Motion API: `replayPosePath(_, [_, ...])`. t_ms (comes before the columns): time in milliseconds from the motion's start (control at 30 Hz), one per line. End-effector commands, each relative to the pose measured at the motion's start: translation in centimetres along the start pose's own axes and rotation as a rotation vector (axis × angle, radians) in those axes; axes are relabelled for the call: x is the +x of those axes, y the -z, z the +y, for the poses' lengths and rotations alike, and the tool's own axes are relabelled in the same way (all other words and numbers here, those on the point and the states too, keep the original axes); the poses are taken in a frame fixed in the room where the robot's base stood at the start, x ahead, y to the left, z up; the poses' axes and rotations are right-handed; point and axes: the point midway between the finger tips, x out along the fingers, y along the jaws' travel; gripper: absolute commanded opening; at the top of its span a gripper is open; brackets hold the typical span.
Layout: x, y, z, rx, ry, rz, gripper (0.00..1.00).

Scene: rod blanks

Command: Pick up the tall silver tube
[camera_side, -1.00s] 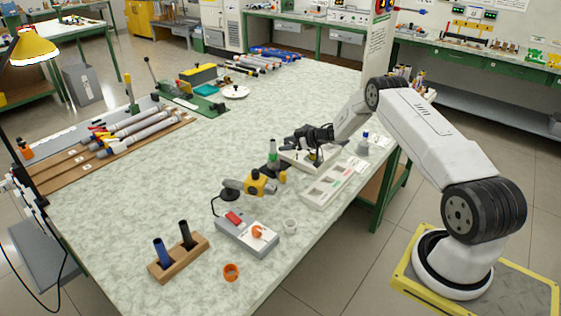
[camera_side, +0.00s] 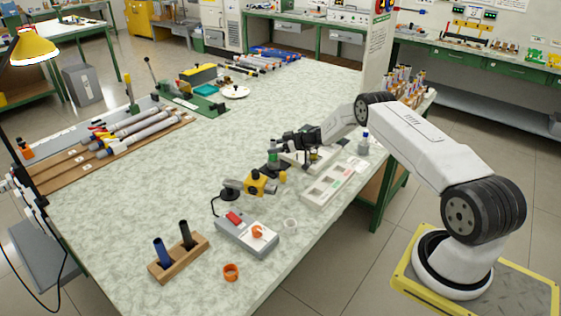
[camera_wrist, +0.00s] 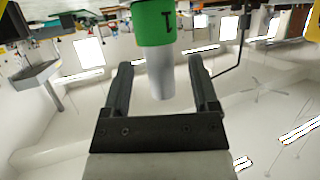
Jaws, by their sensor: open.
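A silver tube (camera_wrist: 160,82) with a green band (camera_wrist: 155,22) marked "1" shows in the wrist view.
A yellow-and-black device (camera_side: 256,183) and a small yellow piece (camera_side: 283,177) stand close in front. A white compartment tray (camera_side: 328,185) lies to the right. A grey control box (camera_side: 247,238) and a wooden block (camera_side: 179,258) are nearer. The table's middle left is clear.

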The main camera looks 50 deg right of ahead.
Motion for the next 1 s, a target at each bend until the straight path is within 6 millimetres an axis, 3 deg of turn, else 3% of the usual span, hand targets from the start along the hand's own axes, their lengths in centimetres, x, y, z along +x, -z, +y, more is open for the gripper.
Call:
replayPosePath(400, [2.8, -0.1, -0.1, 0.000, 0.001, 0.000, 0.76])
replayPosePath(1000, [3.1, 0.0, -0.1, 0.000, 0.000, 0.000, 0.76])
